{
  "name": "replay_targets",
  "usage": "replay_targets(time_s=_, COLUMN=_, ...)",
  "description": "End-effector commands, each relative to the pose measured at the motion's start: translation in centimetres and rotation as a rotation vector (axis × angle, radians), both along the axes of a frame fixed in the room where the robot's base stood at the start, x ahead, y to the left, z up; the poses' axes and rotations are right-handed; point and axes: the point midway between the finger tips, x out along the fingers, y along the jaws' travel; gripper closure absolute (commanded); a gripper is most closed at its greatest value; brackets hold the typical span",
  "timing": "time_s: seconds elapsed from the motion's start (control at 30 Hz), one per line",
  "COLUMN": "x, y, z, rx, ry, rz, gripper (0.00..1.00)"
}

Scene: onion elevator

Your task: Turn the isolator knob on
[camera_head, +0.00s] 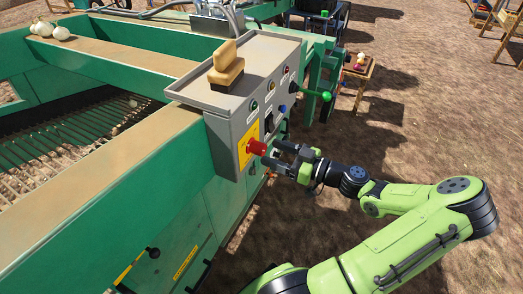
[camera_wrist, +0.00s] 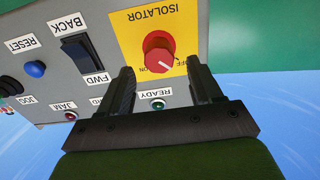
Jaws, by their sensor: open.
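The red isolator knob (camera_head: 257,147) sticks out from a yellow plate (camera_head: 245,152) on the front of the grey control box (camera_head: 226,121). In the wrist view the knob (camera_wrist: 158,52) is round with a raised grip and a white mark at its lower right, near the OFF lettering. ON is printed to the lower left of the knob. My gripper (camera_head: 279,155) is open in front of the panel, close to the knob. In the wrist view its two fingers (camera_wrist: 160,85) stand apart, below and either side of the knob. I cannot tell whether either touches it.
A black BACK/FWD switch (camera_wrist: 83,57), a blue RESET button (camera_wrist: 35,69) and a READY lamp (camera_wrist: 157,104) share the panel. A brush (camera_head: 226,68) lies on top of the box. A green-knobbed lever (camera_head: 325,96) juts out to the right. Open dirt ground lies right of the machine.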

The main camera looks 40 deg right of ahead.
Motion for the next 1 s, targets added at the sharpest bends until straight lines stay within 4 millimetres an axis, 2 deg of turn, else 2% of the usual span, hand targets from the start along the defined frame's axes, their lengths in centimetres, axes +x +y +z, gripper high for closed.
replay_targets(time_s=0.1, x=2.4, y=1.0, z=-0.2, rx=0.001, ry=-0.001, rz=0.004, gripper=0.36)
replay_targets(time_s=0.2, x=3.8, y=1.4, z=-0.1, rx=0.001, ry=-0.001, rz=0.003, gripper=0.36)
replay_targets(time_s=0.53, x=4.5, y=1.6, z=0.0, rx=0.002, ry=0.001, rz=-0.001, gripper=0.36)
replay_targets(time_s=0.87, x=4.4, y=1.6, z=0.0, rx=0.002, ry=0.001, rz=0.0, gripper=0.85)
replay_targets(time_s=0.9, x=4.4, y=1.6, z=0.0, rx=0.001, ry=0.0, rz=0.0, gripper=0.88)
replay_targets(time_s=1.0, x=4.4, y=1.6, z=0.0, rx=0.002, ry=0.001, rz=0.0, gripper=0.88)
